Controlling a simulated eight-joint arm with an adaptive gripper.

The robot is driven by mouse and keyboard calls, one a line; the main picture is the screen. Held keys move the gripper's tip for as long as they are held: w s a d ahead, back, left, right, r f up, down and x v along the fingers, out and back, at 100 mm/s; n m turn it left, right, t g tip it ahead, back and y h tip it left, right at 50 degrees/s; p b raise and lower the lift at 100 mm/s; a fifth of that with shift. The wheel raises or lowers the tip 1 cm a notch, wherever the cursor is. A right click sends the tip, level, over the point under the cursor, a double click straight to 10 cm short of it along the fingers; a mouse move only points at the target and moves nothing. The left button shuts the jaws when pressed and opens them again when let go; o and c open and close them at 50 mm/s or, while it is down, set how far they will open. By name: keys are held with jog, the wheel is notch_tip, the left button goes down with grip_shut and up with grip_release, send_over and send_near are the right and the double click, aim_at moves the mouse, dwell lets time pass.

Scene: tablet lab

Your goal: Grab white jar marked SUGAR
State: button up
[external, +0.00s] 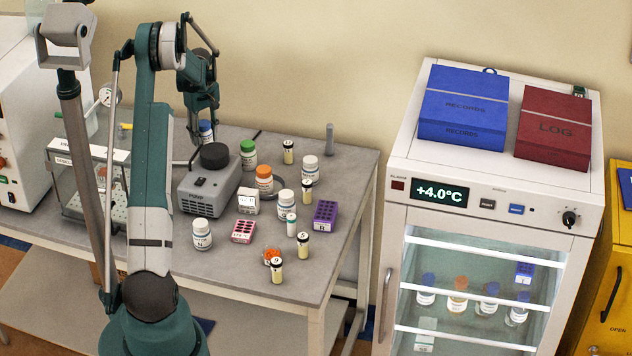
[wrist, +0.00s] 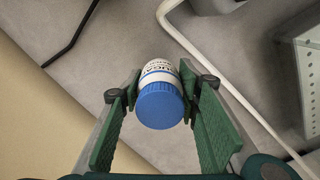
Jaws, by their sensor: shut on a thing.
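The white jar (wrist: 159,104) has a blue cap and a label on which I can read part of SUGAR. In the wrist view it sits between the two green fingers of my gripper (wrist: 160,90), which are shut on its sides. In the external view the jar (external: 206,132) shows at the back of the bench, just under my gripper (external: 207,118), behind the grey pump. Its lower part is partly hidden there. I cannot tell whether its base touches the bench.
The grey pump (external: 208,190) with a black knob stands just in front of the jar. Several jars, vials and racks stand to the right, including a green-capped jar (external: 248,155). In the wrist view a white tube (wrist: 225,75) and a black cable (wrist: 76,40) lie near the jar.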

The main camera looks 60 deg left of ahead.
aim_at(209, 126)
jog(key=shift+r, duration=3)
